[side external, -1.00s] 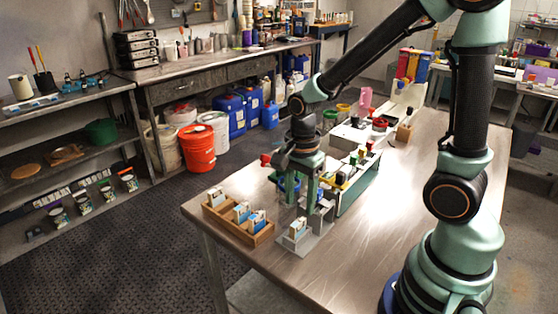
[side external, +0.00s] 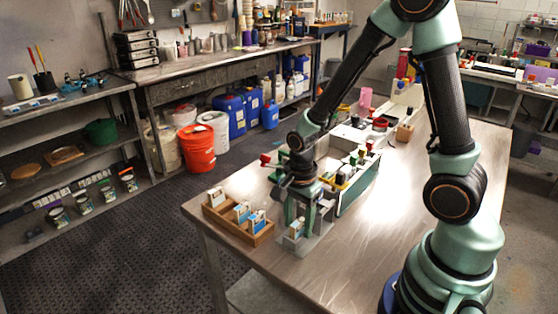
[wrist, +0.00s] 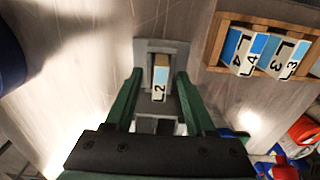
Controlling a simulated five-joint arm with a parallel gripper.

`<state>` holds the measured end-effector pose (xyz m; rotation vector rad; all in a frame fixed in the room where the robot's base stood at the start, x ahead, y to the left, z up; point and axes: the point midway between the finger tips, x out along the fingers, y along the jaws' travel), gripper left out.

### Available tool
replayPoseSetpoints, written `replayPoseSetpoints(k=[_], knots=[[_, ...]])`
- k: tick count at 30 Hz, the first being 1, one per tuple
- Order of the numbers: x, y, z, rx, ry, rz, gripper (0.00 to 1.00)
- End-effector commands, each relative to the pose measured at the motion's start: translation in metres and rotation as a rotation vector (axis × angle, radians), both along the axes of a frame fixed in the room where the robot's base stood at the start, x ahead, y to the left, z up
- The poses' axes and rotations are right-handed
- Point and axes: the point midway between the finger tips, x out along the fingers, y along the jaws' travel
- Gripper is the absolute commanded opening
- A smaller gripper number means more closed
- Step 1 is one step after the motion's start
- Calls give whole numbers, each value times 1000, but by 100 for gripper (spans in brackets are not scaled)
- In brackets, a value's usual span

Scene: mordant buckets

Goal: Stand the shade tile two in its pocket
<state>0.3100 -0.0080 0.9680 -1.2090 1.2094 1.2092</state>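The side view shows the tile (side external: 297,227) and holder (side external: 318,247) partly behind my fingers. My gripper (wrist: 159,74) is open, with one green finger on each side of the tile and a gap on both sides. In the side view my gripper (side external: 300,228) points down at the holder. A wooden rack (side external: 265,238) stands to the left, holding several tiles, with a gap between the first and the second.
In the wrist view the rack (wrist: 213,48) is at the upper right, with tiles marked 4 and 3 in it. A grey-green box (side external: 358,190) with bottles stands close behind my gripper. The tabletop in front is clear.

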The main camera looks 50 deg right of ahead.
Motion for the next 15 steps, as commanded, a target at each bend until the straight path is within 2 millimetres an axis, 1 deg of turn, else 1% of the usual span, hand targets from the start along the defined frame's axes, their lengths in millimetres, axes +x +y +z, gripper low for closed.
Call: replayPoseSetpoints(k=[1,2,3,4,5,15], knots=[[0,0,0,0,0,0,40],[0,0,0,0,0,0,28],[0,0,0,0,0,0,13],[0,0,0,0,0,0,1],[0,0,0,0,0,0,0],[0,0,1,0,-1,0,0]])
